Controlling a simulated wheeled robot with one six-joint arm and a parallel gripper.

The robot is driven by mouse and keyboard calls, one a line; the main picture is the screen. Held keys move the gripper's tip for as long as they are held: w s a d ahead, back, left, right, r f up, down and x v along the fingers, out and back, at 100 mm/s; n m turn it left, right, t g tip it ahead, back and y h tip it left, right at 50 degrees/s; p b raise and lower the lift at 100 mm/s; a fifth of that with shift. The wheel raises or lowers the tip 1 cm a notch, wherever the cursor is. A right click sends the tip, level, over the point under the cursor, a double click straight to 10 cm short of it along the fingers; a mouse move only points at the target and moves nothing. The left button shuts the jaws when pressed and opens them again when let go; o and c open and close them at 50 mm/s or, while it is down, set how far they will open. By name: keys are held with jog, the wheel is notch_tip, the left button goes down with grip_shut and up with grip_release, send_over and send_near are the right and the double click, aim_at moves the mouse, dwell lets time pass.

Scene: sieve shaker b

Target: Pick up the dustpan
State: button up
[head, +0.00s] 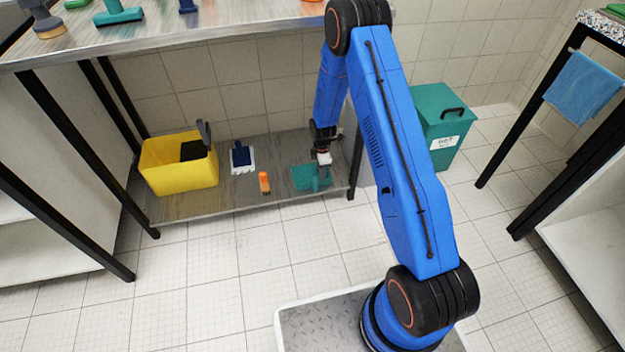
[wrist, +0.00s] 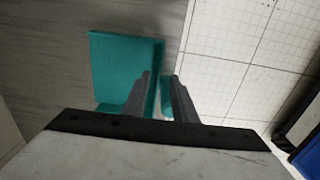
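The teal dustpan (head: 305,178) lies on the low grey shelf, near its right end. In the wrist view its flat pan (wrist: 122,65) fills the upper left, with its right edge near the shelf's border. My gripper (head: 323,160) points down at the dustpan's right part. In the wrist view the two fingers of my gripper (wrist: 161,80) stand apart, with a narrow teal part of the dustpan between them. Contact with either finger cannot be made out. The lower part of the dustpan is hidden by my gripper.
An orange-handled brush (head: 264,182), a blue-and-white brush (head: 242,158) and a yellow bin (head: 180,165) stand left on the shelf. The worktop (head: 200,32) is above. A table leg (head: 356,160) and a green lidded bin (head: 440,125) are to the right.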

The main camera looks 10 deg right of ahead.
aim_at(320, 185)
jog(key=shift+f, duration=3.3)
jog(key=shift+c, duration=0.6)
grip_shut()
